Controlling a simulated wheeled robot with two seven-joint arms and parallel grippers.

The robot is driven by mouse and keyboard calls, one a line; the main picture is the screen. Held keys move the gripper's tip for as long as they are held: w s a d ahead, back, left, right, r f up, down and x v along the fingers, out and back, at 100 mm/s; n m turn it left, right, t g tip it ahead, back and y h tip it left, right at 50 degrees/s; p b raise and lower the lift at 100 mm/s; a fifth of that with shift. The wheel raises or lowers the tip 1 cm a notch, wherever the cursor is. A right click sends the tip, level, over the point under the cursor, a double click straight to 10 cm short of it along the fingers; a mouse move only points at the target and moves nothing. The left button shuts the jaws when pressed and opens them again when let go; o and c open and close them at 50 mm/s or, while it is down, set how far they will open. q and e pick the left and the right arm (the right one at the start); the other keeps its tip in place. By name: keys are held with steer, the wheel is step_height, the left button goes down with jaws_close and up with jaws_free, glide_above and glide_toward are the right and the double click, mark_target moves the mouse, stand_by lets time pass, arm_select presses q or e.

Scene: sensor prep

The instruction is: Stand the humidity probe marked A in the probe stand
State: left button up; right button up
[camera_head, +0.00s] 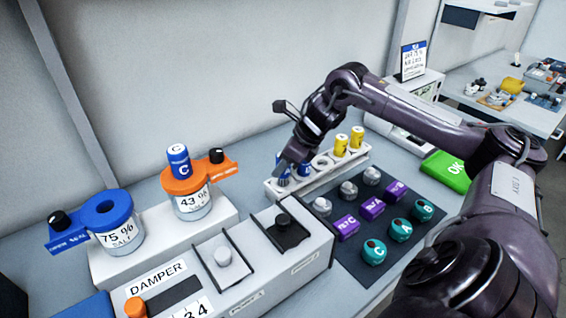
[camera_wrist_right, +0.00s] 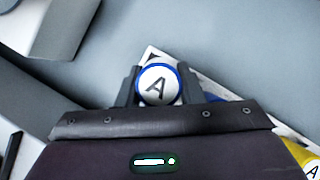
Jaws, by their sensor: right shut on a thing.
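The humidity probe marked A shows in the right wrist view (camera_wrist_right: 158,84) as a white round top with a black A and a blue rim. In the head view probe A (camera_head: 282,178) is a blue cylinder, partly hidden by my right gripper (camera_head: 284,166). My right gripper is shut on it, with a finger on each side of its top. Probe A is upright at the left end of the white probe stand (camera_head: 322,184); I cannot tell how deep it sits. Another blue probe (camera_head: 304,169) stands beside it. My left gripper is not in view.
Two yellow probes (camera_head: 348,141) stand at the stand's right end, past an empty hole. A blue probe C (camera_head: 179,160) stands in the orange-lidded jar (camera_head: 192,203). A dark mat (camera_head: 345,257) with several knobbed pieces lies in front. A green OK block (camera_head: 446,171) is right.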

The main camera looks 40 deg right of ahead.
steer(key=shift+f+b, duration=0.8)
steer(key=shift+f, duration=0.6)
stand_by(2.3)
steer(key=o, duration=1.3)
steer(key=shift+o, duration=0.2)
steer(key=shift+r+p, duration=3.55)
steer(key=shift+r, duration=0.45)
